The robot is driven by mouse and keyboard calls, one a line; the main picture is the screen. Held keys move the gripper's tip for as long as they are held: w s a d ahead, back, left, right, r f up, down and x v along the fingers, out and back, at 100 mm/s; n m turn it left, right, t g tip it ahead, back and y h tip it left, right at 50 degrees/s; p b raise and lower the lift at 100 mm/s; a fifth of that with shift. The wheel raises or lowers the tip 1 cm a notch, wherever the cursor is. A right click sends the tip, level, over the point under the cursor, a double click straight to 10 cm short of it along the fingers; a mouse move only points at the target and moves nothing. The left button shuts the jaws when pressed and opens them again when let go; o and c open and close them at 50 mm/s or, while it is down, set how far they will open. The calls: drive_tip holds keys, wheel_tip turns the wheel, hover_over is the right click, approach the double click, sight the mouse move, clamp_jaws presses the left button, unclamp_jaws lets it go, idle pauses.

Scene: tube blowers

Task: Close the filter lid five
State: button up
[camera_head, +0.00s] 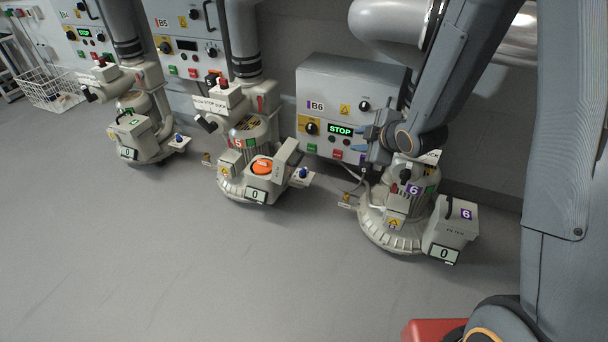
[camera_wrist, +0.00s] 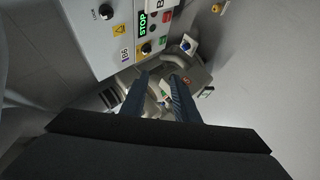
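Filter lid five (camera_head: 287,158) is on the middle blower, under the panel marked B5. The lid stands raised and tilted to the right. The round orange filter (camera_head: 262,166) shows uncovered beside it, above a small display reading 0. My gripper (camera_head: 361,140) is right of that blower and higher, in front of the B6 panel. Its two fingers point left in the head view and are apart with nothing between them. The open fingers also show in the wrist view (camera_wrist: 158,82), with blower parts below them.
The right blower's filter box (camera_head: 450,228), marked 6, has its lid down. The left blower (camera_head: 143,135) also appears closed. The B6 panel (camera_head: 375,101) shows STOP and stands close to my arm. A wire basket (camera_head: 50,88) is far left. The grey floor (camera_head: 150,245) in front is clear.

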drive_tip(key=w+a+f+n+t+y+b, duration=0.1)
drive_tip(key=w+a+f+n+y+b, duration=0.3)
drive_tip(key=f+b, duration=0.45)
drive_tip(key=w+a+f+n+t+y+b, duration=0.1)
drive_tip(key=a+f+n+y+b, duration=0.45)
drive_tip(key=f+b, duration=0.3)
drive_tip(key=w+a+f+n+b, duration=0.1)
drive_tip(key=w+a+b, duration=0.2)
drive_tip(key=w+a, duration=0.2)
drive_tip(key=shift+a, duration=0.75)
drive_tip(key=shift+w, duration=0.1)
clamp_jaws()
